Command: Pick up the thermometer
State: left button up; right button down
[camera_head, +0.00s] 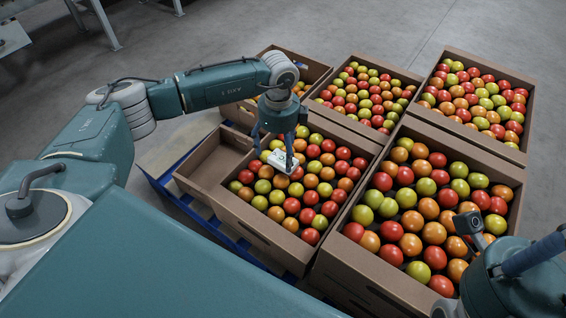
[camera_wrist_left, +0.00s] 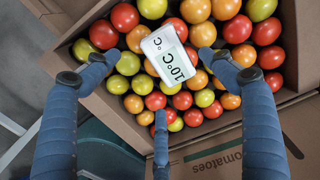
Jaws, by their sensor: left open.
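The thermometer (camera_head: 281,160) is a small white block lying on the tomatoes in the middle carton. In the left wrist view the thermometer (camera_wrist_left: 167,48) shows a display reading 10°C and lies tilted. My left gripper (camera_head: 273,158) is open, right over the thermometer, pointing down. In the left wrist view the fingers of my left gripper (camera_wrist_left: 158,60) spread to either side of the thermometer, with a third finger below it; I cannot tell whether any touches. Part of my right gripper (camera_head: 468,224) shows at the lower right, its jaws unclear.
The middle carton (camera_head: 262,232) is full of red, orange and green tomatoes. Several more tomato cartons stand close around it, including a large one (camera_head: 345,283) to the right. A blue pallet (camera_head: 180,205) shows beneath the cartons.

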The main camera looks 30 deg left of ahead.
aim_at(281, 161)
pick_arm(q)
jog(key=f, duration=0.1)
jog(key=f+b, duration=0.1)
jog(key=f, duration=0.2)
jog(key=shift+w+f+b, duration=0.2)
jog(key=shift+w+b, duration=0.05)
jog(key=shift+b, duration=0.15)
jog(key=shift+r, duration=0.1)
jog(key=shift+c, duration=0.3)
jog(key=c, duration=1.4)
jog(key=shift+r, duration=0.15)
